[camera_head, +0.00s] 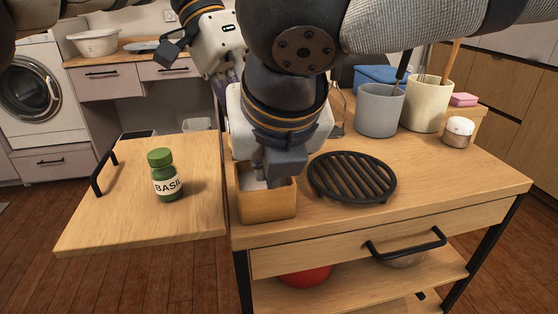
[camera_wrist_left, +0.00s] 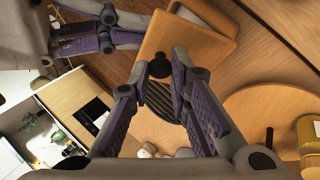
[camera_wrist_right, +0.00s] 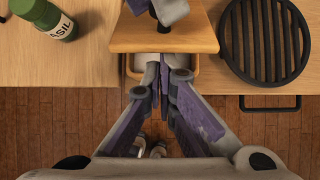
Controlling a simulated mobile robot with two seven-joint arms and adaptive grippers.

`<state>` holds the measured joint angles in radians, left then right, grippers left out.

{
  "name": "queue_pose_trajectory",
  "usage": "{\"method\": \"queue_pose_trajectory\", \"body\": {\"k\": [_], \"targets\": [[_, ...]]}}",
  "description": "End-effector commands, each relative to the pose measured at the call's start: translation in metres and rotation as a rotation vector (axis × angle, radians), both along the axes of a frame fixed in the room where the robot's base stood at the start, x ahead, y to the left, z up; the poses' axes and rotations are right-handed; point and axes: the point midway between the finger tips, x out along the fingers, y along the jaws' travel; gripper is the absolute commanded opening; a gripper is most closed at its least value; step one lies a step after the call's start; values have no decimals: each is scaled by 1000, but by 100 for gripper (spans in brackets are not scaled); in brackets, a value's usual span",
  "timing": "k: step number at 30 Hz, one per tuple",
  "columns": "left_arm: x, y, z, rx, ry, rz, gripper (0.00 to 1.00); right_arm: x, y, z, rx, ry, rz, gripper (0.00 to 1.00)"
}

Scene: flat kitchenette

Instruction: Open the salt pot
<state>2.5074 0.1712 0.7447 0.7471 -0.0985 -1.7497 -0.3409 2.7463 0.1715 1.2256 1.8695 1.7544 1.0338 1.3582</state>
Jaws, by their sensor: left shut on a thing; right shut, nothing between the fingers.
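The salt pot (camera_head: 267,207) is a wooden box on the cart's front left, with white salt showing inside. In the right wrist view, part of its rim (camera_wrist_right: 132,72) shows. Its wooden lid (camera_wrist_right: 200,35) is off the rim, above and toward the far side. My left gripper (camera_wrist_left: 160,66) is shut on the lid's dark knob, with the lid (camera_wrist_left: 205,45) beyond the fingertips. In the head view, the lid and left fingertips are hidden behind my right arm. My right gripper (camera_wrist_right: 160,90) is shut and empty, above the pot's front. It also shows in the head view (camera_head: 284,172).
A green basil jar (camera_head: 163,176) stands on the left leaf. A round black grill (camera_head: 352,177) lies right of the pot. Grey (camera_head: 379,110) and cream (camera_head: 427,103) utensil pots and a white-lidded jar (camera_head: 458,132) stand further back. The cart's front right is clear.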

Motion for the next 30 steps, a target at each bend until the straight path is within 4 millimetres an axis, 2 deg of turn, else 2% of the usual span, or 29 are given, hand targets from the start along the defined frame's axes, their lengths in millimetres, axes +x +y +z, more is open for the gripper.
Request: {"method": "queue_pose_trajectory", "body": {"k": [8, 13, 19, 20, 22, 23, 30], "targets": [[1, 0, -1, 0, -1, 1, 0, 0, 0, 0, 0, 1, 0, 0], [0, -1, -1, -1, -1, 1, 0, 9, 2, 13, 2, -4, -3, 0], [-1, -2, -3, 2, 8, -6, 0, 10, 3, 16, 5, -12, -2, 0], [-2, -2, -3, 3, 9, -7, 20, 11, 3, 16, 6, -13, -2, 0], [-2, -2, -3, 3, 11, -8, 36, 10, 3, 16, 6, -12, -2, 0], [-2, -2, -3, 3, 11, -8, 39, 10, 3, 16, 6, -12, -2, 0], [-1, -1, -2, 2, 7, -5, 39, 9, 2, 15, 3, -7, -3, 0]]}}
